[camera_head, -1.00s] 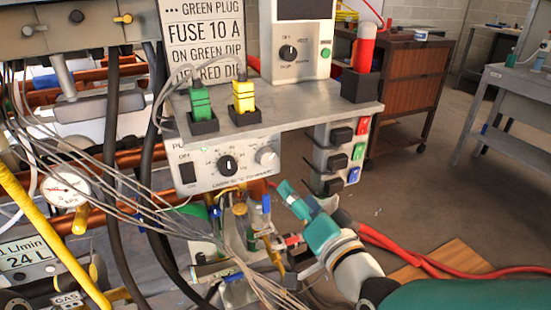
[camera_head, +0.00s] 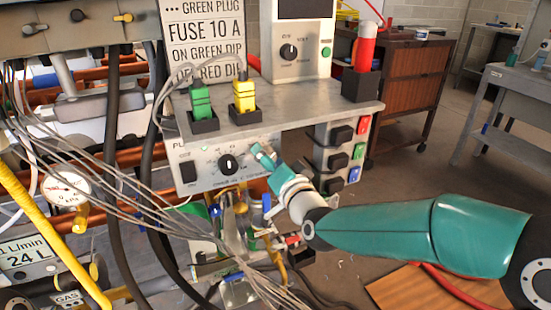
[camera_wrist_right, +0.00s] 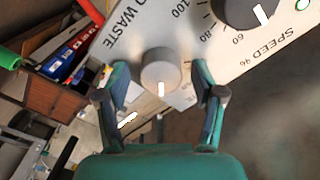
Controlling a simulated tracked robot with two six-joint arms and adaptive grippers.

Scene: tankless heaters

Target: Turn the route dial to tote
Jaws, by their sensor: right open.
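The route dial is a small light grey knob (camera_wrist_right: 160,66) with a white mark, on the pale front panel (camera_wrist_right: 138,30). In the right wrist view its mark points toward the bottom of the picture, and "WASTE" is printed to the left. My right gripper (camera_wrist_right: 159,80) is open, with one teal finger on each side of the knob; I cannot tell whether they touch it. In the head view my right gripper (camera_head: 262,155) is at the right part of the control box (camera_head: 205,182) and hides the knob. My left gripper is not in view.
A black speed dial (camera_head: 228,164) sits left of the gripper, and it also shows in the right wrist view (camera_wrist_right: 248,8). A metal shelf (camera_head: 290,114) with green and yellow plugs juts out above. Loose grey cables and pipes crowd the area below and left.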

